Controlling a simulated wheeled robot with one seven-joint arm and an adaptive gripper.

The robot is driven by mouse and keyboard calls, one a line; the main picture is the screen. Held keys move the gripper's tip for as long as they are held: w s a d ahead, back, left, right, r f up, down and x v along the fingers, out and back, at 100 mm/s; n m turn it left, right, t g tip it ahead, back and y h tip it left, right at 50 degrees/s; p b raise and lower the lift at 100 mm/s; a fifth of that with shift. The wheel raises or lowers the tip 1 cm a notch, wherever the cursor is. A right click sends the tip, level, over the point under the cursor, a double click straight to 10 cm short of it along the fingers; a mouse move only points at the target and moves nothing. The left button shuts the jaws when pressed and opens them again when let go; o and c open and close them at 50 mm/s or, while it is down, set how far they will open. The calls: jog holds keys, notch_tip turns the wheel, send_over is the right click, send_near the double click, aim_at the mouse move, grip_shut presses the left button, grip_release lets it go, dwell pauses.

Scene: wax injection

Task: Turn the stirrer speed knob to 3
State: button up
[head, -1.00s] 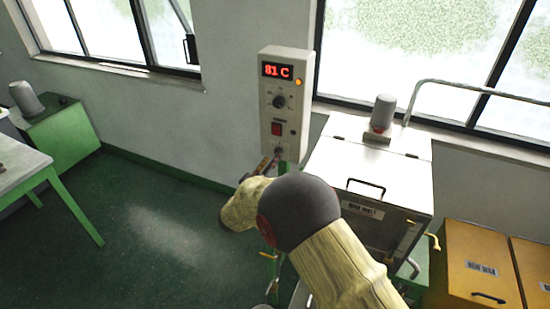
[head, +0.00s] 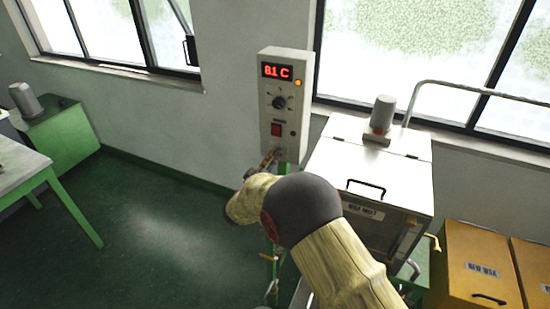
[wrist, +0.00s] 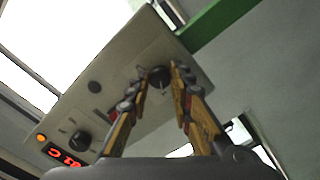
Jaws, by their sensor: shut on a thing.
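The grey control box (head: 285,118) hangs on the wall with a red display, an upper knob (head: 279,103), a red switch (head: 276,129) and a lower dark knob at its bottom. In the wrist view this lower knob (wrist: 159,75) sits between the two fingertips of my gripper (wrist: 160,72), with small scale marks around it and a light pointer line. My gripper (head: 274,157) is shut on it from below. The scale numbers are too small to read. In the head view the fingers mostly hide the knob.
A metal tank (head: 365,160) with a handled lid stands close to the right of the box. Yellow bins (head: 480,262) are at the lower right. A green pipe stand runs below the box. The floor to the left is clear up to a table (head: 20,170).

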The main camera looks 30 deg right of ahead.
grip_shut()
jog(key=m+b, duration=1.6)
jog(key=m, duration=0.7)
jog(key=shift+f+m+b, duration=0.15)
jog(key=shift+m+b, duration=0.25)
dwell(0.4)
jog(key=o, duration=0.7)
grip_release()
jog(key=shift+c, duration=0.2)
